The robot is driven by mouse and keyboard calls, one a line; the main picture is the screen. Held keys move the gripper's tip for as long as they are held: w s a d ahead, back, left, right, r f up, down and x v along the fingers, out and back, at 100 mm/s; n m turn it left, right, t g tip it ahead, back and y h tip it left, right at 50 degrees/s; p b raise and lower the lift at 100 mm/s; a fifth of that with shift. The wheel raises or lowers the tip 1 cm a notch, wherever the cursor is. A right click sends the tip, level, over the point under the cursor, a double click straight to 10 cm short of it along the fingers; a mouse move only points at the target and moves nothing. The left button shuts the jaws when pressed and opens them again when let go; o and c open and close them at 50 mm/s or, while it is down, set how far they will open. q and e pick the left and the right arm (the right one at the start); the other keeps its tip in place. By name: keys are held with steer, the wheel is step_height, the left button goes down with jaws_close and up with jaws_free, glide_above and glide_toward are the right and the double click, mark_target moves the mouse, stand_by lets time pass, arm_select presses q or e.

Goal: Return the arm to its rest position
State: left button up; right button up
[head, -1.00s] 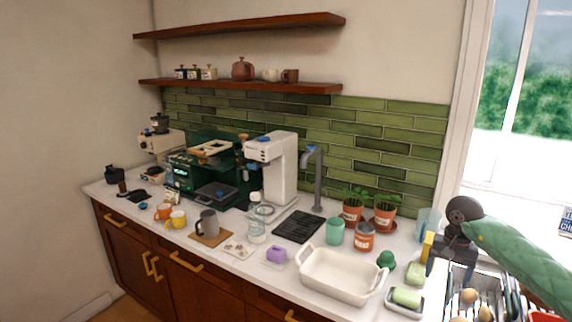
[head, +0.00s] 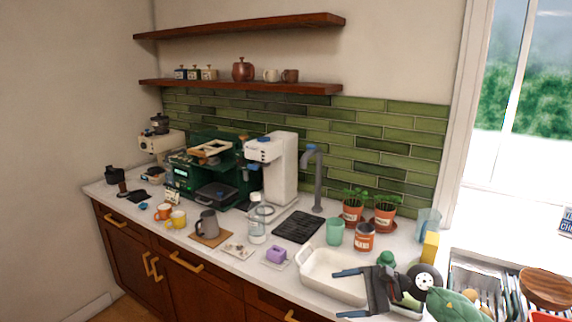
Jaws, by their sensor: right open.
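My right gripper (head: 352,293) comes in from the lower right, on the end of my green-sleeved arm. Its two dark blue-edged fingers are spread apart and point left, over the right part of the white basin (head: 320,277). Nothing shows between the fingers. The gripper body hides the basin's right end and most of the soap dish area beside it. My left gripper is not in the picture.
A dish rack (head: 487,280) with a wooden bowl (head: 546,288) stands at right. A yellow sponge (head: 430,246), a glass (head: 428,224), potted plants (head: 383,220), a beans jar (head: 364,238) and a green cup (head: 334,232) stand behind the gripper. A purple block (head: 276,254) lies left of the basin.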

step_height(320, 180, up, 6)
steer(key=s+a+m+t+y, duration=0.2)
steer(key=a+m+t+y, duration=0.15)
steer(key=m+t, duration=1)
steer(key=s+d+f+n+g+h, duration=0.1)
steer(key=s+d+f+n+h, duration=0.45)
steer(key=n, duration=0.65)
steer(key=s+d+f+n+g+h, duration=0.25)
steer(key=f+n+h, duration=0.5)
steer(key=n, duration=0.45)
steer(key=s+d+f+n+h, duration=0.45)
steer(key=f+n+h, duration=0.2)
steer(key=n, duration=0.55)
steer(key=s+a+f+m+g+y, duration=0.1)
steer(key=s+f+m+g, duration=0.35)
steer(key=s, duration=0.45)
steer(key=s+a+f+m+g+y, duration=0.25)
steer(key=s+f+g, duration=0.3)
steer(key=s, duration=0.45)
steer(key=s+d+f+x, duration=0.1)
steer(key=s+x, duration=0.1)
steer(key=x, duration=0.9)
steer(key=s+d+x, duration=0.1)
steer(key=x, duration=1.1)
steer(key=s+f, duration=0.4)
steer(key=f, duration=0.8)
steer(key=s+f+g, duration=0.1)
steer(key=s+f, duration=0.3)
steer(key=f, duration=0.9)
steer(key=shift+s+a+h, duration=0.35)
